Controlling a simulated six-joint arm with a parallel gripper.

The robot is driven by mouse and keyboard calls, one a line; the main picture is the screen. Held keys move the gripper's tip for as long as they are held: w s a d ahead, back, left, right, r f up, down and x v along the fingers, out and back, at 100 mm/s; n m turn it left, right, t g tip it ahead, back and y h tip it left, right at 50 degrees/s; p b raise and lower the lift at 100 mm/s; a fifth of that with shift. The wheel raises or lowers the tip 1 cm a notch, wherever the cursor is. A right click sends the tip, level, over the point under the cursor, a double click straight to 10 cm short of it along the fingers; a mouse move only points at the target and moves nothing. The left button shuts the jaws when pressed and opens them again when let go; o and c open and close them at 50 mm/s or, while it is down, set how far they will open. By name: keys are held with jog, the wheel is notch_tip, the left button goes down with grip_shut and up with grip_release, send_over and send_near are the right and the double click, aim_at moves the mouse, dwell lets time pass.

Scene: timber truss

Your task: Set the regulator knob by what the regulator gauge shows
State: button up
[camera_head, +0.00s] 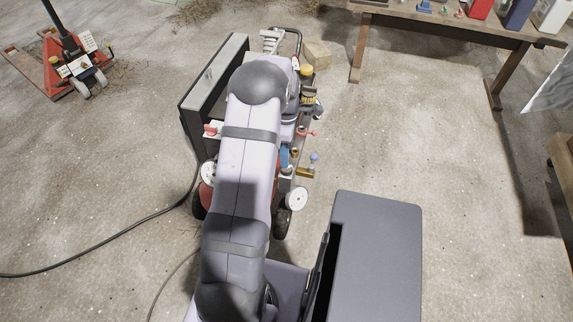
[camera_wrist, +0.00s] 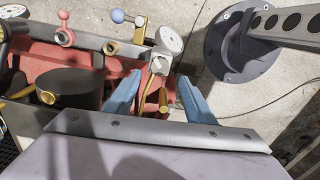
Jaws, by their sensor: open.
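A red compressor-like machine carries a row of fittings. A white round gauge (camera_wrist: 169,40) stands on a grey block in the wrist view; its reading is too small to tell. A second white dial (camera_wrist: 11,11) is at the upper left corner. A red ball-ended handle (camera_wrist: 65,33) and a blue ball-ended handle (camera_wrist: 117,16) sit on the rail. I cannot tell which part is the regulator knob. My gripper (camera_wrist: 160,98) is open, its blue fingers apart, with brass parts (camera_wrist: 163,101) visible between them. In the head view my arm hides much of the machine.
In the head view, white dials (camera_head: 297,199) and (camera_head: 208,172) show beside my arm. A hose (camera_head: 100,258) crosses the floor at left. A red pallet jack (camera_head: 68,62) stands upper left, a workbench (camera_head: 440,22) upper right. Floor between machine and bench is mostly clear.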

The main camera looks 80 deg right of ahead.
aim_at(287, 170)
jog(key=shift+f, duration=3.7)
jog(key=c, duration=1.1)
